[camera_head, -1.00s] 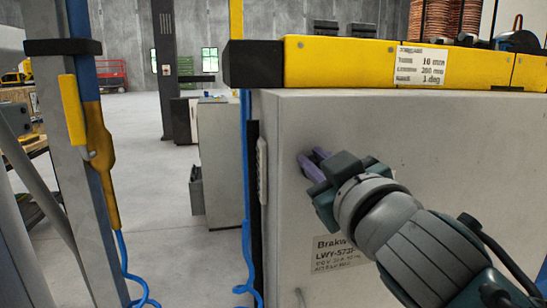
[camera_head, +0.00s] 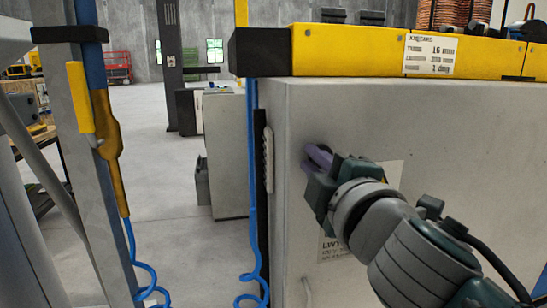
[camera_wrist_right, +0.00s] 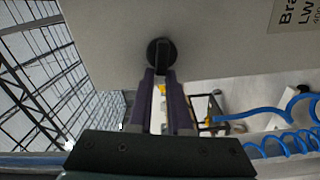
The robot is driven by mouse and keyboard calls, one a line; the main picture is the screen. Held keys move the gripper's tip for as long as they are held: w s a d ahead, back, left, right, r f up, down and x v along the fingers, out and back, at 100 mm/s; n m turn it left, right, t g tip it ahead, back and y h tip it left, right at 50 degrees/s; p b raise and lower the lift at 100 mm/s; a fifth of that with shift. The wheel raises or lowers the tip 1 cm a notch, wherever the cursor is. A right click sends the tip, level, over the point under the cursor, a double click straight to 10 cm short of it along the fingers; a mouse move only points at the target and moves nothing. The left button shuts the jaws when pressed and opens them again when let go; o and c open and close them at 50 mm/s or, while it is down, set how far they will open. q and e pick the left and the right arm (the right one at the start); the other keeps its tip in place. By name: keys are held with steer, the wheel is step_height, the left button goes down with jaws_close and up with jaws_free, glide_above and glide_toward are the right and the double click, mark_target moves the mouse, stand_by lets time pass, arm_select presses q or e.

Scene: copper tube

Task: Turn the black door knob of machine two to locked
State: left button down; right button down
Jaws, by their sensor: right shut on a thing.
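The grey machine door (camera_head: 390,125) fills the right half of the head view. My right gripper (camera_head: 318,156) has its purple fingers up against the door's upper left part. In the right wrist view, the black door knob (camera_wrist_right: 160,47) has a round base on the door and a bar handle sticking out. The fingers (camera_wrist_right: 161,78) are shut on the bar, one on each side. The bar looks roughly in line with the fingers. In the head view the knob is hidden by the gripper. My left gripper is not in view.
A yellow beam (camera_head: 370,50) with a label runs along the cabinet top. A door handle (camera_head: 307,292) sits low on the door. Blue coiled cables (camera_head: 252,200) hang left of the cabinet. A grey post (camera_head: 85,120) stands at left. Open floor lies between.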

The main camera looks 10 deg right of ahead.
steer(key=shift+d+f+n+h, duration=0.3)
steer(key=shift+d+f+n, duration=0.15)
steer(key=shift+n, duration=0.55)
steer(key=c, duration=1.2)
jaws_free()
steer(key=o, duration=0.4)
steer(key=shift+d, duration=0.1)
steer(key=shift+c, duration=0.2)
steer(key=shift+r+n, duration=0.1)
steer(key=shift+n, duration=0.2)
